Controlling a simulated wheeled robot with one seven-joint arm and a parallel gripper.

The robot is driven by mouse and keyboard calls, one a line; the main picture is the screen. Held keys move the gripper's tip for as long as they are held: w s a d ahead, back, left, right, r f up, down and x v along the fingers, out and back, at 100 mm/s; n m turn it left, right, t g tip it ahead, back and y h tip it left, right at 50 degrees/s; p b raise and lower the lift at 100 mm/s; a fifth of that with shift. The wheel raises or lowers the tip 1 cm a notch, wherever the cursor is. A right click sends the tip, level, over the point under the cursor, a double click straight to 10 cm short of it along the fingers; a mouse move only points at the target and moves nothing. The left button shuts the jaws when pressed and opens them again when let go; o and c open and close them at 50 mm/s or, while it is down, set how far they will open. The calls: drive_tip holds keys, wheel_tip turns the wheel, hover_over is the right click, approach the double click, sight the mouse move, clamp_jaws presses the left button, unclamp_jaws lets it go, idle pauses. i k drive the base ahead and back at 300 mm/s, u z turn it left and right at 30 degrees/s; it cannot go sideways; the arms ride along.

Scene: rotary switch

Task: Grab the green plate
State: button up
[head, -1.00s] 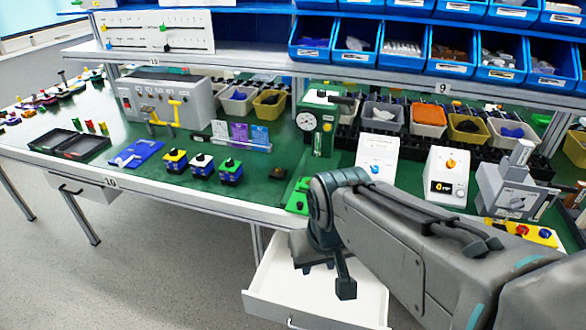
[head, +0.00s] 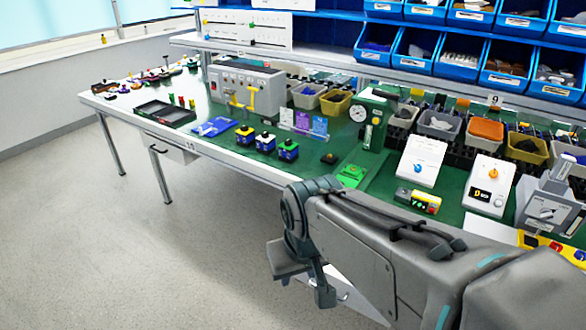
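A flat green plate (head: 352,174) lies on the green-topped workbench near its front edge, in front of the press with the round dial. My gripper (head: 305,280) hangs at the end of my bent arm, in front of the bench edge and below the bench top. It is apart from the green plate, to its lower left in the head view.
Button boxes (head: 265,142) stand left of the plate. A white box with a blue knob (head: 421,160) and a small yellow device (head: 418,201) are to the right. The floor at left is clear.

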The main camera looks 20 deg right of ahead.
sight(355, 173)
drive_tip(key=u, duration=0.65)
drive_tip(key=k, duration=0.9)
drive_tip(key=u, duration=0.5)
drive_tip(key=i, duration=1.15)
drive_tip(key=z, duration=1)
drive_tip(key=i, duration=1.05)
drive_tip(key=z, duration=1.55)
drive_tip(key=i, duration=0.4)
drive_tip(key=z, duration=0.35)
